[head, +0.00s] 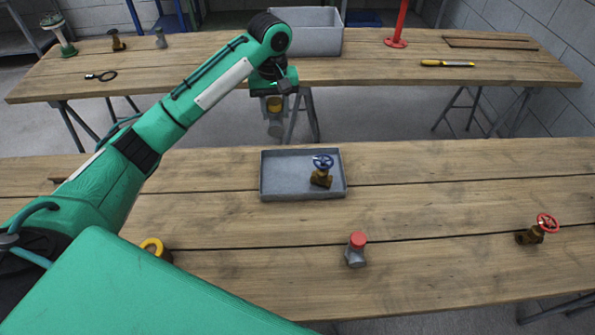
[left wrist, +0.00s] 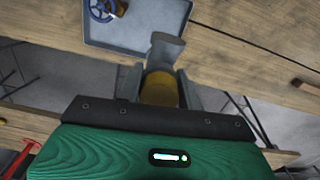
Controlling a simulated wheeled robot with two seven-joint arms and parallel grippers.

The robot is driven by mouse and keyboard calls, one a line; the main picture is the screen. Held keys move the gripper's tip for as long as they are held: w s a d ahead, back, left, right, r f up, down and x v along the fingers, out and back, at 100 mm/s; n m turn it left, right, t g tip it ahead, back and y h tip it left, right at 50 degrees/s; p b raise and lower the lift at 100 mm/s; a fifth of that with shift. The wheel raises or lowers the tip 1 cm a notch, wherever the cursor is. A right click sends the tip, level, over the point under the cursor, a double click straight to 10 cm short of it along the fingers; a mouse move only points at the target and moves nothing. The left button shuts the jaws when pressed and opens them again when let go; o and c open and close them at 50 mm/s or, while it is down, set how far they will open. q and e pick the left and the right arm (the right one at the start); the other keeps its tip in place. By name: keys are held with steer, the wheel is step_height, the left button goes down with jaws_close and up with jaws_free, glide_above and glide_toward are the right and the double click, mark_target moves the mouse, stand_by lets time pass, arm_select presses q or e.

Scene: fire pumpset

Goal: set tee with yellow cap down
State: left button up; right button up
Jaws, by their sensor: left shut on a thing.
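My left gripper (head: 274,100) points down and is shut on the grey tee with the yellow cap (head: 276,126). The tee hangs below the fingers, in the air, and in the head view it shows against the gap between the two tables, beyond the tray's far edge. In the left wrist view the yellow cap (left wrist: 160,89) is between the fingers and the grey tee body (left wrist: 167,49) sticks out past them, overlapping the tray's edge in the picture. The grey tray (head: 284,194) lies on the near table and holds a brass valve with a blue handwheel (head: 321,172).
A grey tee with a red cap (head: 356,250) stands on the near table (head: 440,200). A red-wheeled valve (head: 538,230) is at right. A yellow ringed thing (head: 153,246) is partly hidden by my arm. The far table (head: 350,70) carries a grey bin (head: 310,32).

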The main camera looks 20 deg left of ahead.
mark_target(276, 130)
arm_select(q)
step_height(276, 130, down, 20)
steer(key=p, duration=0.2)
steer(key=shift+r+p, duration=0.2)
steer(key=shift+p, duration=0.2)
steer(key=o, duration=1.2)
steer(key=shift+f, duration=0.1)
steer(key=shift+o, duration=0.2)
steer(key=shift+r, duration=0.35)
step_height(276, 130, up, 12)
steer(key=shift+f+b, duration=0.2)
steer(key=shift+b, duration=0.7)
